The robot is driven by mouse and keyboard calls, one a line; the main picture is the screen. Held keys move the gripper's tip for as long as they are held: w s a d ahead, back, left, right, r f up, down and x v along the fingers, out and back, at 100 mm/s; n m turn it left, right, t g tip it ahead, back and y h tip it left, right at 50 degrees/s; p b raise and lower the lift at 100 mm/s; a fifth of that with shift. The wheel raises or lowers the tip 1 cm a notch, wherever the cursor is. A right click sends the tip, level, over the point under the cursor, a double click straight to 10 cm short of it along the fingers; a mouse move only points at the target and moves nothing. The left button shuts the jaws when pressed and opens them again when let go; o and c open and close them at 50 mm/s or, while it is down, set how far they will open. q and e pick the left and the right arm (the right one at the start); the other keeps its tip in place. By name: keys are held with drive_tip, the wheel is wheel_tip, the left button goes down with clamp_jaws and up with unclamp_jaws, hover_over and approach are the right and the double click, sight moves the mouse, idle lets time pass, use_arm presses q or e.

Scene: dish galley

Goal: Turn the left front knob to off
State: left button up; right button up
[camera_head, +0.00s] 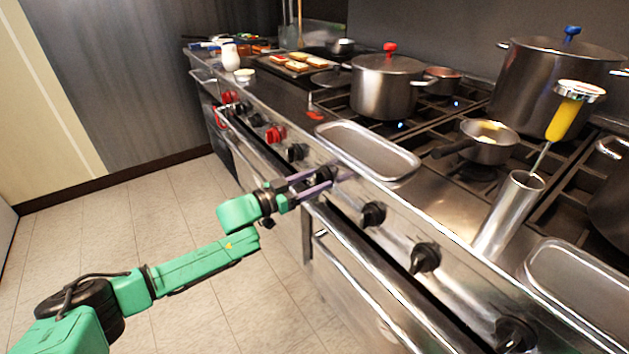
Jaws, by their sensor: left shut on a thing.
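The stove front carries a row of knobs. My left gripper (326,178) reaches in from the left and is shut on a black knob (324,171), its fingers on either side of it. The fingers partly hide this knob, so its pointer angle cannot be read. Other black knobs sit along the same panel: one to its left (297,152), and to its right a near one (373,214), another (425,257) and one at the lower right (515,335). My right gripper is not in view.
Small blue flames (400,125) show near a lidded pot (385,88). A saucepan (488,142), a large pot (552,85) and a steel cylinder (508,215) with a yellow-handled tool stand right. A rail (375,275) runs below the knobs. The tiled floor (150,220) is clear.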

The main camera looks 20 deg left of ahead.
use_arm(q)
drive_tip(key=o, duration=1.4)
drive_tip(key=shift+c, duration=0.2)
drive_tip(key=p+v, duration=0.1)
drive_tip(key=v, duration=1.3)
drive_tip(key=shift+s+p, duration=0.25)
drive_tip(key=shift+p, duration=0.1)
drive_tip(key=shift+a, duration=0.2)
